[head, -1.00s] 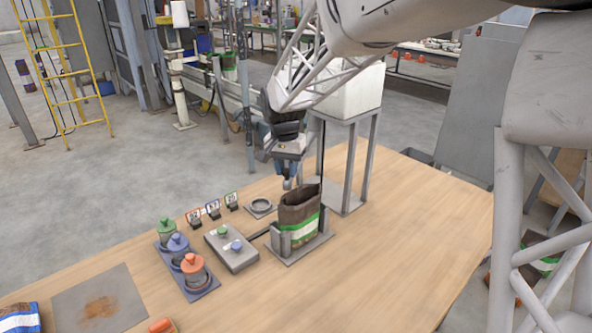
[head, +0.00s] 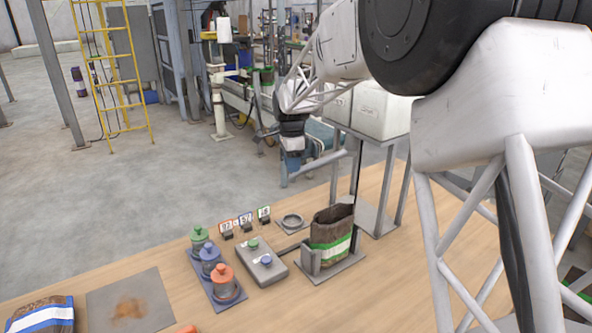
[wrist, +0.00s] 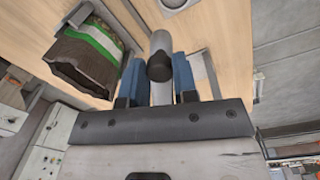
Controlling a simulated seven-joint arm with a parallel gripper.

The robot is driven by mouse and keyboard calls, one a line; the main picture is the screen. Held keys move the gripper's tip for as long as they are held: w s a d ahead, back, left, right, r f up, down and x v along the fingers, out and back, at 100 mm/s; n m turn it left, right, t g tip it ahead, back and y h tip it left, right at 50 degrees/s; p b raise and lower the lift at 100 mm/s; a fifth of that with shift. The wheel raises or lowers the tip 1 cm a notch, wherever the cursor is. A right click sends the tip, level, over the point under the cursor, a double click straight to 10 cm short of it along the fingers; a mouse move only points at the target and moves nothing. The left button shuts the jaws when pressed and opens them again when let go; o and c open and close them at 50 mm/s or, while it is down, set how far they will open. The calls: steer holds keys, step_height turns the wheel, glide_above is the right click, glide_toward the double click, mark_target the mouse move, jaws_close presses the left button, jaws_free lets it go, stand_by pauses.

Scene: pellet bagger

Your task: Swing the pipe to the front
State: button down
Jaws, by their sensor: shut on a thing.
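The grey pipe (head: 318,164) runs sideways from the post of the hopper stand toward the left and ends in a short downturned piece. My gripper (head: 289,166) is at its outer end. In the wrist view the blue fingers of my gripper (wrist: 158,68) are shut on the pipe (wrist: 161,42), whose dark round end faces the camera. The brown bag (head: 332,228) with a green and white band stands open in a grey holder, in front of and below the pipe. The bag also shows at the upper left in the wrist view (wrist: 78,66).
A white hopper box (head: 380,112) tops the grey stand right of the pipe. The table's right part looks clear.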

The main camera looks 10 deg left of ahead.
steer(key=shift+w+a+m, duration=0.15)
steer(key=shift+w+m, duration=0.25)
steer(key=shift+w, duration=0.25)
steer(key=shift+w+a+m, duration=0.15)
steer(key=shift+w+m, duration=0.25)
steer(key=shift+w, duration=0.2)
steer(key=c, duration=0.9)
jaws_free()
steer(key=shift+r, duration=0.2)
steer(key=shift+w+r, duration=0.15)
steer(key=shift+r, duration=3.6)
